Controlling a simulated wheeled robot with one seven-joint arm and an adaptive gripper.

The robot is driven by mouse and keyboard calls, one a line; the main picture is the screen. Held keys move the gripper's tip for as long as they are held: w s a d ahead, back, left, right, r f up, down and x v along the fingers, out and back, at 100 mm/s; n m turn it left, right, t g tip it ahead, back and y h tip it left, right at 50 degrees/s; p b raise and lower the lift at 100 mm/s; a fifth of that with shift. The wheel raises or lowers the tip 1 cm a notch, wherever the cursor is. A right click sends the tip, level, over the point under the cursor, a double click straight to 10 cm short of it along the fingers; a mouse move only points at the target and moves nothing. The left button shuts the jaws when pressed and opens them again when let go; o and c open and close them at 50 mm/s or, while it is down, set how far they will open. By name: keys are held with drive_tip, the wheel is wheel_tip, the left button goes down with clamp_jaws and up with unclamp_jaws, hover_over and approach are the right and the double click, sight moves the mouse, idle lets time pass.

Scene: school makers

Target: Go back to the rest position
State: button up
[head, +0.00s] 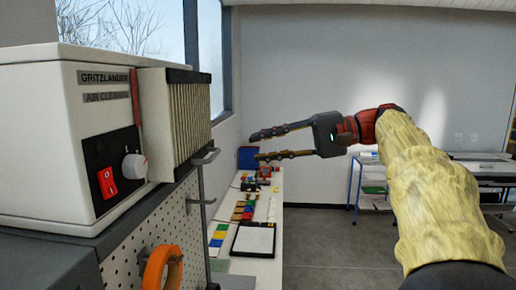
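My gripper (266,144) is raised in the middle of the head view and points left. Its two dark fingers are spread apart with nothing between them, so it is open and empty. My arm, in a yellow sleeve, reaches in from the lower right. The gripper hangs in the air, apart from the air cleaner to its left.
A white air cleaner (95,150) stands close on the left, above a grey pegboard (150,249) with an orange ring (161,268). A white bench (253,268) with coloured items runs along the wall. Desks (482,168) stand at the back right. The grey floor (325,250) is clear.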

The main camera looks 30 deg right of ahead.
idle(0.4)
drive_tip(key=w+d+f+m+h, duration=0.1)
drive_tip(key=d+f+m+h, duration=0.15)
drive_tip(key=f, duration=0.35)
drive_tip(key=w+d+f+m+h, duration=0.1)
drive_tip(key=w+d+f+h, duration=0.1)
drive_tip(key=d+f, duration=0.3)
wheel_tip(320, 180, down, 13)
drive_tip(key=s+a+g+h+b, duration=0.1)
drive_tip(key=s+a+h+b, duration=0.1)
drive_tip(key=s+h+b, duration=0.1)
drive_tip(key=s+a+f+n+g+h+b, duration=0.1)
drive_tip(key=s+a+f+n+b, duration=0.2)
drive_tip(key=f, duration=1)
drive_tip(key=s+a+f+n+h+b, duration=0.2)
drive_tip(key=s+a+f+n+b, duration=0.2)
drive_tip(key=s+a+f+b, duration=0.5)
drive_tip(key=s+a+f+n+g+h+b, duration=0.1)
drive_tip(key=s+a+f+b, duration=0.6)
drive_tip(key=f, duration=1.2)
drive_tip(key=s+n+h+b, duration=0.1)
drive_tip(key=n+b, duration=0.1)
drive_tip(key=b, duration=0.1)
drive_tip(key=shift+n+g+b, duration=0.3)
drive_tip(key=shift+n+b, duration=0.05)
drive_tip(key=shift+b, duration=0.05)
